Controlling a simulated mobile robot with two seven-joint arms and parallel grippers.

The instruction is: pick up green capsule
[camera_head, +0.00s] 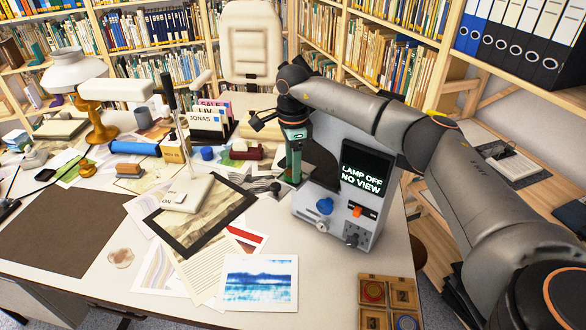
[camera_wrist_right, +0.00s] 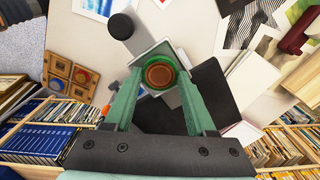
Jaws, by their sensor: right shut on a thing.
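My right gripper (camera_head: 293,168) reaches down over the table, close to the left side of a grey machine. In the right wrist view, its green fingers (camera_wrist_right: 158,74) are closed around a small round thing with a green rim and a brown centre, seen end-on. This appears to be the green capsule (camera_wrist_right: 159,73); its sides are hidden between the fingers. In the head view the fingers hide it, and I cannot tell whether it touches anything below. My left gripper is not in view.
The grey machine (camera_head: 338,195) reads "LAMP OFF NO VIEW". A dark-framed print (camera_head: 235,199), papers and a blue picture (camera_head: 259,283) lie left of it. A wooden tray (camera_head: 389,290) holds coloured discs at the front right. A brown mat (camera_head: 65,230) lies left, largely clear.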

